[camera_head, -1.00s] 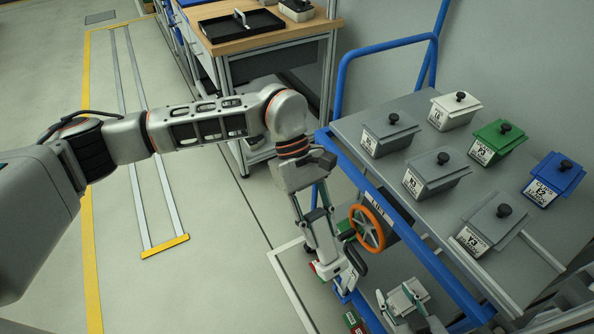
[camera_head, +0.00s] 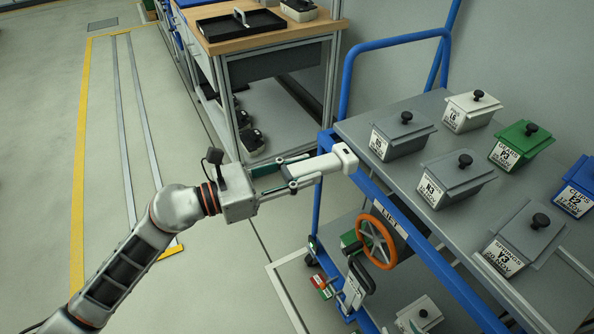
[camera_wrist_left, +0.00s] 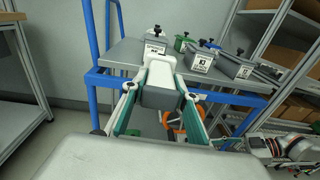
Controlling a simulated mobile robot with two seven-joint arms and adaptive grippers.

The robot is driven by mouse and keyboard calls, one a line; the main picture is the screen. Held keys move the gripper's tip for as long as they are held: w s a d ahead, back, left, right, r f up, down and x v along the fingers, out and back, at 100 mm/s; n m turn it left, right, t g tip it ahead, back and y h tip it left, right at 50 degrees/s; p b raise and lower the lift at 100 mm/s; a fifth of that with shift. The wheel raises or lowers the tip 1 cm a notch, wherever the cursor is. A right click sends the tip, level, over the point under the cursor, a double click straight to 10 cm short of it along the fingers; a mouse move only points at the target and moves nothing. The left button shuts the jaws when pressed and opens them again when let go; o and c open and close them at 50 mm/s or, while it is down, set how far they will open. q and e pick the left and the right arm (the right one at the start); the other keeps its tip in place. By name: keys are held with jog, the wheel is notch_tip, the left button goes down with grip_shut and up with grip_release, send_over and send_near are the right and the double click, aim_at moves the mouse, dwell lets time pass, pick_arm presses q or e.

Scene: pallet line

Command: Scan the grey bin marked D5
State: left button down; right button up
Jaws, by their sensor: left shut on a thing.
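My left gripper (camera_head: 302,176) is shut on a white and grey hand-held scanner (camera_head: 345,157). The scanner is level with the cart's top edge, its head toward a grey lidded bin (camera_head: 403,140) at the cart's near left corner. That bin's label is small and seems to read D5. The scanner is apart from it. In the left wrist view the scanner (camera_wrist_left: 160,82) sits between the fingers, just below the front bin (camera_wrist_left: 155,45). At the right of that view part of my right arm shows; its fingers are not clear.
A blue-framed cart (camera_head: 440,262) carries other bins: grey N3 (camera_head: 455,182), grey V3 (camera_head: 525,240), white (camera_head: 470,112), green (camera_head: 520,145) and blue (camera_head: 578,185). An orange handwheel (camera_head: 377,240) is on its side. A workbench (camera_head: 262,37) stands behind. The floor at left is clear.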

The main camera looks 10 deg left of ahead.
aim_at(336, 157)
pick_arm(q)
jog(key=shift+w+a+f+t, duration=0.15)
jog(key=shift+w+a+t, duration=0.15)
jog(key=shift+a, duration=0.1)
jog(key=shift+w, duration=0.1)
jog(key=shift+x, duration=3.85)
jog(key=shift+w+d+p, duration=0.3)
jog(key=shift+d, duration=0.2)
jog(key=shift+v, duration=3.5)
jog(key=shift+s+a, duration=0.3)
jog(key=shift+a, duration=0.1)
